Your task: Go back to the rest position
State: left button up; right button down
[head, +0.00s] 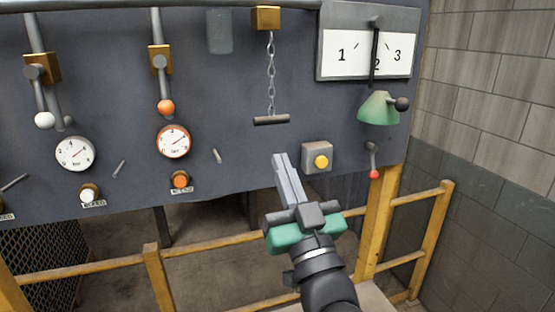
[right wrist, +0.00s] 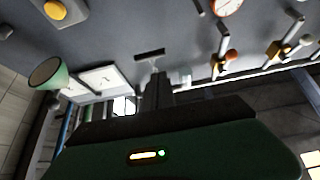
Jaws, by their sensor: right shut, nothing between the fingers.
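My right gripper (head: 281,160) is in the lower middle of the head view, in front of the grey panel (head: 225,125). Its fingers are shut with nothing between them and point up at the panel. They are left of the yellow button (head: 321,161) and below the dark bar handle (head: 271,120) on its chain. In the right wrist view the fingers (right wrist: 157,78) show dark, below the bar handle (right wrist: 150,54). I cannot tell whether the fingertips touch the panel. My left gripper is not in view.
The panel carries a white-knobbed lever (head: 44,120), an orange-knobbed lever (head: 166,107), two gauges, a numbered dial (head: 372,55), a green lamp (head: 379,108) and a red-tipped lever (head: 374,173). Yellow railings (head: 210,244) run below. A block wall (head: 490,110) closes the right side.

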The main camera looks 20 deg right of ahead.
jog(key=shift+s+r, duration=0.15)
jog(key=shift+s, duration=0.15)
jog(key=w+d+f+g+b, duration=0.1)
jog(key=w+f+g+b, duration=0.3)
jog(key=f, duration=1.3)
jog(key=s+d+f+g+b, duration=0.15)
jog(key=f+g, duration=0.55)
jog(key=f, duration=1)
jog(key=s+d+f+g+b, duration=0.1)
jog(key=s+f+g+b, duration=0.1)
jog(key=s+f+g, duration=0.3)
jog(key=s+f+g+b, duration=0.2)
jog(key=s+f+g, duration=0.3)
jog(key=s+f, duration=0.7)
notch_tip(320, 180, down, 8)
jog(key=shift+d+r+h, duration=0.25)
jog(key=shift+d+h, duration=0.1)
jog(key=shift+h, duration=0.05)
jog(key=shift+d, duration=0.1)
